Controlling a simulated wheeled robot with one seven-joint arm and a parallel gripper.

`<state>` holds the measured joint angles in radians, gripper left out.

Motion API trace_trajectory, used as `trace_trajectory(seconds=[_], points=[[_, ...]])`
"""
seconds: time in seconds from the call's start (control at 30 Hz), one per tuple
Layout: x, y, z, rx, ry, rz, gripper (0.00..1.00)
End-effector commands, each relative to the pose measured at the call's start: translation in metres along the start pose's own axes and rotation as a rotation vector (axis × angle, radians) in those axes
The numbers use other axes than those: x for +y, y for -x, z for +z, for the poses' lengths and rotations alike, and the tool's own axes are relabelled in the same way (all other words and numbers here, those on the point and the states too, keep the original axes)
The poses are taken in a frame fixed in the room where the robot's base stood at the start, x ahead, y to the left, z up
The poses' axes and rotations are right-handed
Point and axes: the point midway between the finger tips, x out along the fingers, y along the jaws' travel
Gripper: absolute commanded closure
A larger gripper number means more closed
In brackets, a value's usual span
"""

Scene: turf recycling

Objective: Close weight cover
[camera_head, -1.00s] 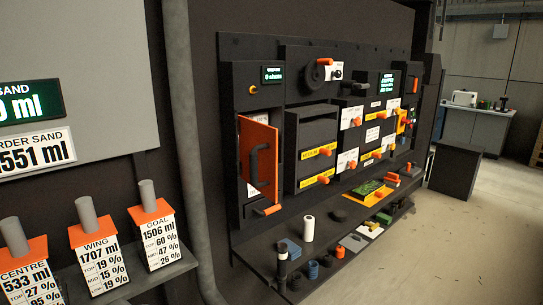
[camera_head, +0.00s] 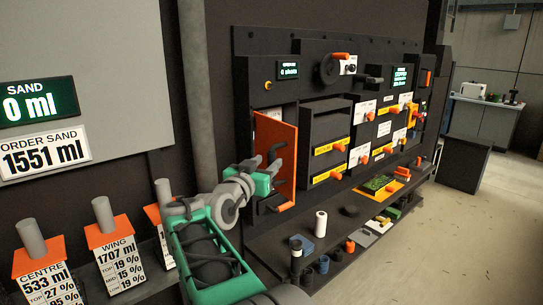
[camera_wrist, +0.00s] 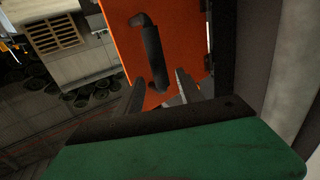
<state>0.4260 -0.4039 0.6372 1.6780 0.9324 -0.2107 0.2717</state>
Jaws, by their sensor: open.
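The orange cover (camera_head: 287,150) stands swung open at the left end of the dark machine panel, with a white label partly showing behind its top edge. Its black bar handle (camera_wrist: 153,55) is clear in the wrist view; in the head view my gripper partly hides it. My gripper (camera_head: 275,165) is open and empty at the cover, close to the handle. In the wrist view its fingers (camera_wrist: 160,92) point at the orange face, just below the handle's lower end. I cannot tell whether they touch the cover.
A shelf below the panel holds a white cylinder (camera_head: 321,223), a blue block (camera_head: 302,244) and several small parts. An orange handle (camera_head: 285,207) sits just under the cover.

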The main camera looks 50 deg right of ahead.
Motion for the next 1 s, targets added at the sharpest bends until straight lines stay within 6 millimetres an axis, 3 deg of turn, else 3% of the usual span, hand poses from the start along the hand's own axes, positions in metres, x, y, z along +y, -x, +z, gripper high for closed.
trace_trajectory(seconds=[0.2, 0.5, 1.0], points=[[0.000, -0.035, -0.001, -0.002, 0.001, 0.001, 0.56], [-0.001, -0.041, 0.001, -0.002, 0.000, -0.003, 0.56], [-0.001, -0.040, 0.001, -0.003, 0.000, -0.003, 0.96]])
